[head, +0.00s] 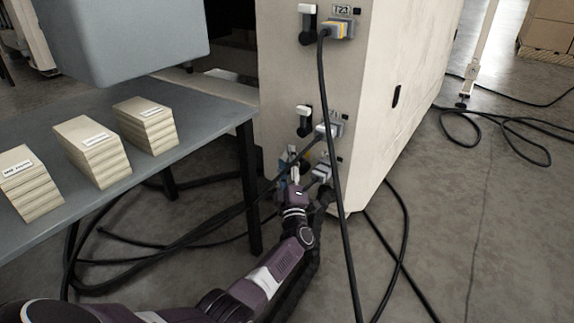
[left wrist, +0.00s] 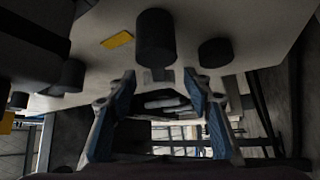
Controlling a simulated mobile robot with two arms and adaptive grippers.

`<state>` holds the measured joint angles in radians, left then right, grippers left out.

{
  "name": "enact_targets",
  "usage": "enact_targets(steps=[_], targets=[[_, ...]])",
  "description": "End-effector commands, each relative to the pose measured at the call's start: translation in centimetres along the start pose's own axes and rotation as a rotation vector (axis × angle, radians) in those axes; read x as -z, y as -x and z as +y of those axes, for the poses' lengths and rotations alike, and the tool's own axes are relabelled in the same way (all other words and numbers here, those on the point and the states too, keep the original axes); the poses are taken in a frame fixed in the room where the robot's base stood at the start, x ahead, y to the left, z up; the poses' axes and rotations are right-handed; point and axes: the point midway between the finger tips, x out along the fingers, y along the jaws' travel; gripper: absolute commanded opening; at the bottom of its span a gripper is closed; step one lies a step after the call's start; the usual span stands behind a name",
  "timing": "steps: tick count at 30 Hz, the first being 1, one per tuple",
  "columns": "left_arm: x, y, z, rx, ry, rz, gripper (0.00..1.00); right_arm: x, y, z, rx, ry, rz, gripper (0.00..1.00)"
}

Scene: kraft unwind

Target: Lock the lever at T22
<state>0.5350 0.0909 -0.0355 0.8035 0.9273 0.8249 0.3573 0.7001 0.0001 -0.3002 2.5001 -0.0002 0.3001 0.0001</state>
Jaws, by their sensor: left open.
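The pale cabinet (head: 375,100) carries connector stations on its front, one above another. The top one has a white-and-black lever (head: 307,24), a plug (head: 340,29) and a label that seems to read T23. A middle one has a similar lever (head: 304,121) and plug (head: 328,131); its label is too small to read. A lowest plug (head: 323,172) is beside my left gripper (head: 291,168), whose arm hides any lever there. I cannot tell which station is T22. In the left wrist view, the blue-padded fingers of this gripper (left wrist: 163,105) are apart, with a grey piece between or behind them.
Black cables (head: 335,180) hang from the plugs and loop on the floor. A grey table (head: 110,180) with stacked cards stands left of the cabinet. In the left wrist view, dark cylinders (left wrist: 155,38) and a yellow tag (left wrist: 118,40) are close to the fingers.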

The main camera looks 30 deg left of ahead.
Motion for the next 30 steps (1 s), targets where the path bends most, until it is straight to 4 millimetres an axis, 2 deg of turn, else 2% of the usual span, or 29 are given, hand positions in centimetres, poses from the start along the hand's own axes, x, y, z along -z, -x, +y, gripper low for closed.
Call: enact_targets(steps=[8, 21, 30], targets=[[0.01, -0.22, 0.05, 0.000, -0.001, -0.001, 0.46, 0.05, 0.04, -0.03, 0.001, 0.000, 0.001, 0.52], [-0.03, -0.16, 0.03, 0.000, -0.001, -0.001, 0.00, 0.06, 0.04, -0.03, 0.001, 0.000, 0.001, 0.52], [-0.08, -0.11, -0.01, -0.009, -0.010, -0.001, 0.00, 0.15, 0.31, -0.08, 0.001, 0.000, 0.001, 0.52]])
